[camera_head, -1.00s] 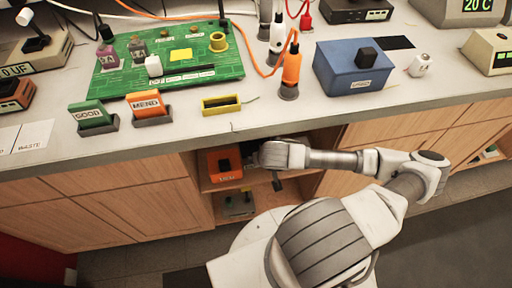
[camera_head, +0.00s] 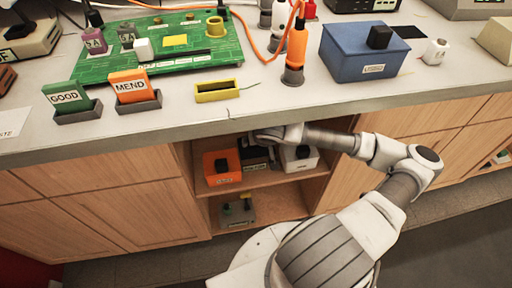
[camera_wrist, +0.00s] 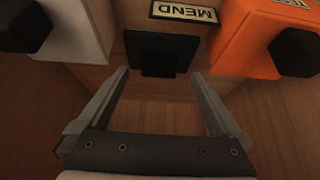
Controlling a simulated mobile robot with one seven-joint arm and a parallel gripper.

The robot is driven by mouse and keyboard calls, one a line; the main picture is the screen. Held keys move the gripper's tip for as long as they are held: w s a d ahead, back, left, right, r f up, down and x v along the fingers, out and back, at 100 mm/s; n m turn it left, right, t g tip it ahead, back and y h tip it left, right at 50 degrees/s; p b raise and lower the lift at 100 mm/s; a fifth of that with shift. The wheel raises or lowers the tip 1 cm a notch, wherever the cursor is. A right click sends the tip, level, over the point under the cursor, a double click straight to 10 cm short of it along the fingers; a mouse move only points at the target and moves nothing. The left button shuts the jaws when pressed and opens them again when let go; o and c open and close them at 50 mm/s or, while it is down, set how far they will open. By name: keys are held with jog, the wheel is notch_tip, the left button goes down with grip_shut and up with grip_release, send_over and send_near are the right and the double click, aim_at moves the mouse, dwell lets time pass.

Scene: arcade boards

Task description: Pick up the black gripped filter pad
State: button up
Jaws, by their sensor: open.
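A black pad (camera_wrist: 158,48) with a small block-like grip on its near side shows in the wrist view, on the wooden shelf. In the head view a dark piece (camera_head: 256,158) shows between the orange and white boxes, partly hidden by my arm. My gripper (camera_wrist: 158,75) is open and empty. Its two fingers point toward the pad, with the tips just short of its left and right sides. I cannot tell whether they touch it. In the head view my gripper's end is inside the shelf opening, mostly hidden.
An orange box (camera_head: 222,167) and a white box (camera_head: 299,158), each with a black knob, flank the pad closely. The countertop edge (camera_head: 150,137) overhangs the shelf. A grey-green knobbed box (camera_head: 237,213) stands on the lower shelf.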

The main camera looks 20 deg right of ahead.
aim_at(256, 151)
jog(key=shift+w+d, duration=0.15)
jog(key=shift+w, duration=0.75)
jog(key=b+x, duration=0.2)
jog(key=x, duration=0.3)
jog(key=shift+w, duration=0.1)
grip_shut()
jog(key=shift+r, duration=0.15)
